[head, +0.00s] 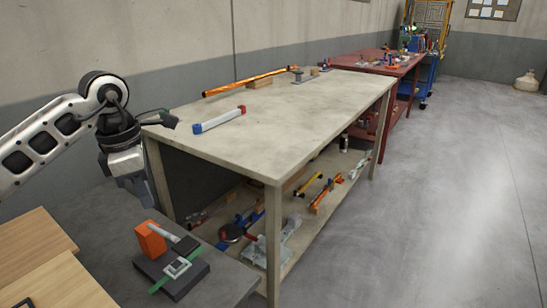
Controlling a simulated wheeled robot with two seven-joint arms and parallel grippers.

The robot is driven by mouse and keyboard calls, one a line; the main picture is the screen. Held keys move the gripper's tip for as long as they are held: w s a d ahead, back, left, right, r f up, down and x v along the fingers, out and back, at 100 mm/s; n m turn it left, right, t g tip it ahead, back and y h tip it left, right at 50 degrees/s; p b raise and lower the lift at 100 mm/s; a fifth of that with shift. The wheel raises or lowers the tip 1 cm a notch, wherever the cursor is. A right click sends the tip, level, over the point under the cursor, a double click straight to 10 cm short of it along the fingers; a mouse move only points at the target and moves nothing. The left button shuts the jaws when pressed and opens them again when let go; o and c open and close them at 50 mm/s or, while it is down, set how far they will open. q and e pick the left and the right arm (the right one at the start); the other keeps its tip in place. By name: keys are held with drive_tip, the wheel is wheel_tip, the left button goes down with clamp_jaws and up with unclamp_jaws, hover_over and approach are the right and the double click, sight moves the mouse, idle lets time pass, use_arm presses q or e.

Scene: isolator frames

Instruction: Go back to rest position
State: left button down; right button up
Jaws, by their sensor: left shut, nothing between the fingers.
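My left gripper (146,198) hangs below its wrist at the left of the head view, pointing down. It is shut and empty. It is in front of the near left corner of the pale workbench (285,120) and above the dark low surface that holds an orange block (150,239). It appears apart from both. My left arm comes in from the left edge, over the wooden boards. My right gripper is out of view.
A blue-and-red-ended tube (219,120) and an orange bar (246,82) lie on the workbench. A black fixture (171,271) sits beside the orange block. Wooden boards (50,275) are at lower left. Tools crowd the bench's lower shelf. Open floor (450,200) lies to the right.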

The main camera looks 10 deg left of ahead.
use_arm(q)
drive_tip(key=s+d+f+g+h, duration=0.1)
drive_tip(key=s+d+f+h, duration=0.1)
drive_tip(key=d+h, duration=0.35)
drive_tip(key=s+d+f+h, duration=0.1)
drive_tip(key=d+f+h, duration=0.1)
drive_tip(key=d, duration=0.7)
drive_tip(key=s+d+f+g+h, duration=0.1)
drive_tip(key=s+d+f+h, duration=0.15)
drive_tip(key=d, duration=0.55)
drive_tip(key=d+r+n+t+h, duration=0.6)
drive_tip(key=n+h, duration=0.3)
drive_tip(key=n, duration=0.4)
drive_tip(key=a+f+n+t+y, duration=0.3)
drive_tip(key=f+n+t+y, duration=0.3)
drive_tip(key=n, duration=0.5)
drive_tip(key=a+f+n+t+y, duration=0.4)
drive_tip(key=f+n+t+y, duration=0.15)
drive_tip(key=n, duration=0.65)
drive_tip(key=s+a+f+n+g+y, duration=0.1)
drive_tip(key=s+f+n+g+y, duration=0.1)
drive_tip(key=s+f+n, duration=0.2)
drive_tip(key=s+a+f+n+g+y+p, duration=0.1)
drive_tip(key=s+f+n+g+y, duration=0.2)
drive_tip(key=s+f, duration=0.3)
wheel_tip(320, 180, down, 3)
drive_tip(key=shift+a+f+n, duration=0.1)
drive_tip(key=shift+a+n, duration=0.15)
drive_tip(key=shift+n, duration=0.45)
